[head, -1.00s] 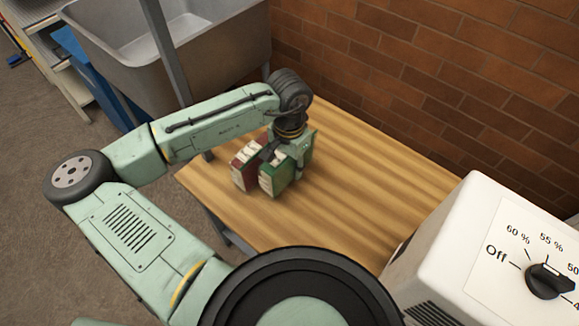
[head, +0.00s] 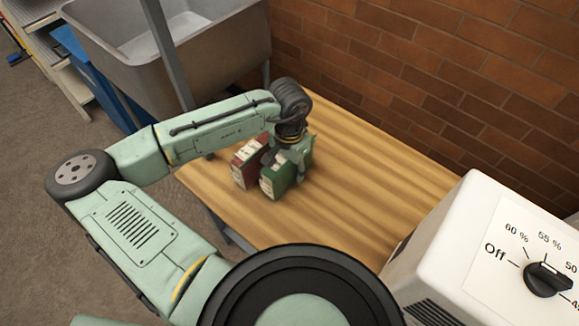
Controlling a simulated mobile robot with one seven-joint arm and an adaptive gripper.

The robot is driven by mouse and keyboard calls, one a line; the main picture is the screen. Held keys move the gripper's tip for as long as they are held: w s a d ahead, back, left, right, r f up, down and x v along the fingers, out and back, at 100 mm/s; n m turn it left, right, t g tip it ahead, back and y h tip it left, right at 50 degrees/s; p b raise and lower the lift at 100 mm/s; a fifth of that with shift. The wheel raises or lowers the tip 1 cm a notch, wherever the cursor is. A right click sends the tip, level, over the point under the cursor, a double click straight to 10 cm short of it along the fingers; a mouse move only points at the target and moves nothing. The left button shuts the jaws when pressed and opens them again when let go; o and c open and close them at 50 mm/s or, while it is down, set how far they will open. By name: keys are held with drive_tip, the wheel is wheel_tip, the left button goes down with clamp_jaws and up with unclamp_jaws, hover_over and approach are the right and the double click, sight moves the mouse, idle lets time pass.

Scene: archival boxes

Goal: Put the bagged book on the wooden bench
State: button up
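A green book (head: 277,181) with a pale label on its spine stands on the wooden bench (head: 345,205) or very close above it. Its clear bag, if any, is too small to make out. My gripper (head: 287,164) points down over the green book, one finger on each side, and appears shut on it. The fingers hide part of its cover and top. A dark red book (head: 247,163) with pale labels stands upright on the bench just left of the green one, with a narrow gap between them.
A brick wall (head: 420,85) runs behind the bench. A white box with a dial (head: 500,255) fills the lower right. A grey metal sink (head: 190,45) stands beyond the bench at the upper left. The bench is bare to the right of the books.

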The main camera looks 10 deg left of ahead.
wheel_tip(320, 180, up, 12)
drive_tip(key=shift+r, duration=0.1)
idle(0.4)
